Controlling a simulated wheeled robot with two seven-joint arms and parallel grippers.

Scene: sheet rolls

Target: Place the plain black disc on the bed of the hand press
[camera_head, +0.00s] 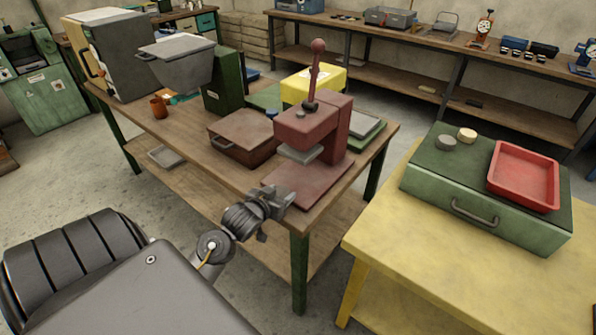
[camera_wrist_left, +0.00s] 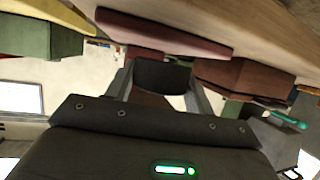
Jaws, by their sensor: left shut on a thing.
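The red hand press (camera_head: 338,125) stands at the front right corner of the wooden table, its lever upright. Its flat red bed (camera_head: 318,188) is bare where I can see it, and it also shows in the wrist view (camera_wrist_left: 165,36). My left gripper (camera_head: 283,200) is at the table's front edge, beside the near left edge of the bed. In the wrist view my left gripper (camera_wrist_left: 160,92) is shut on a dark thing, which I take for the plain black disc (camera_wrist_left: 160,76). In the head view the disc is hidden or too small to tell. My right gripper is not in view.
A brown lidded box (camera_head: 243,134) sits left of the press. A yellow box (camera_head: 322,82) and a green-based flat thing (camera_head: 366,135) are behind it. On the yellow table (camera_head: 430,255), a green case (camera_head: 480,215) carries a grey disc (camera_head: 446,142), a pale disc (camera_head: 467,135) and a red tray (camera_head: 524,176).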

